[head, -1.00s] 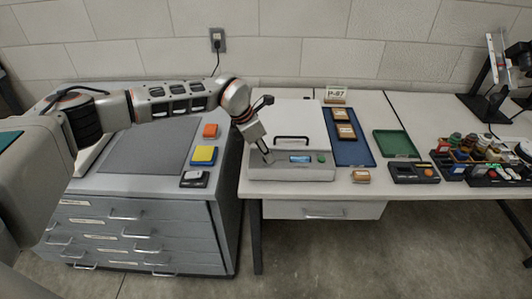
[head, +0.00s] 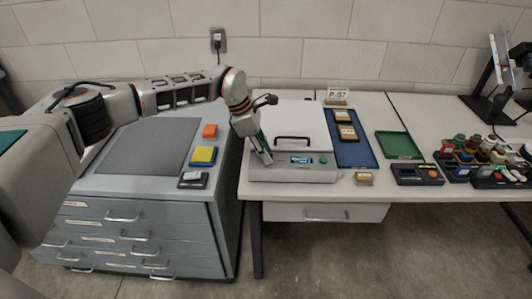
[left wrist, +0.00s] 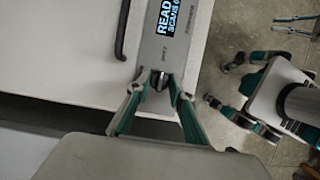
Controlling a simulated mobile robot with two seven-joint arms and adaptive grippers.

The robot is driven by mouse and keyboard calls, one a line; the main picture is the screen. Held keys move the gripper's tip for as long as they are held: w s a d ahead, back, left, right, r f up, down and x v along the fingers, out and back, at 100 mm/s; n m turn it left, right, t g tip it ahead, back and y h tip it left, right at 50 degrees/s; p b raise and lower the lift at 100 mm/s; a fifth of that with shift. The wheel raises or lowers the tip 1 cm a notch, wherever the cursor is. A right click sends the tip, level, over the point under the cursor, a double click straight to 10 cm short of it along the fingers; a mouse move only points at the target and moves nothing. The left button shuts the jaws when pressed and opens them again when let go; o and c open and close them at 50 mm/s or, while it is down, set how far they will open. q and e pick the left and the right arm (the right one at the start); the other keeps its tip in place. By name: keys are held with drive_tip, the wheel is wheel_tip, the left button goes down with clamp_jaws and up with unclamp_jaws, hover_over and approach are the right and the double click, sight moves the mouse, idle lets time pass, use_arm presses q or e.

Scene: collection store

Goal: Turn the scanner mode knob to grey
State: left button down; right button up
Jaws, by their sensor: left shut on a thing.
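The scanner (head: 290,174) is a grey box with a white lid, at the left end of the table in the head view. Its front panel (left wrist: 175,30) shows in the left wrist view with a lit display (left wrist: 170,14). My left gripper (left wrist: 160,84) is shut on the small dark mode knob (left wrist: 160,77), and its fingers hide most of it. In the head view the left gripper (head: 266,158) points down onto the panel's left end. The knob's setting and small labels cannot be read. My right gripper (left wrist: 220,84) hangs over the floor, open and empty.
A green button (head: 323,159) is right of the display. A black handle (head: 292,138) stands on the lid. A small labelled box (head: 363,178) and a blue tray (head: 350,152) lie to the right. A grey drawer cabinet (head: 140,232) stands left, beyond a narrow gap.

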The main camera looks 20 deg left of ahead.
use_arm(q)
drive_tip(key=shift+r, duration=0.1)
drive_tip(key=c, duration=1.8)
unclamp_jaws()
drive_tip(key=shift+a, duration=0.1)
drive_tip(key=v, duration=1.2)
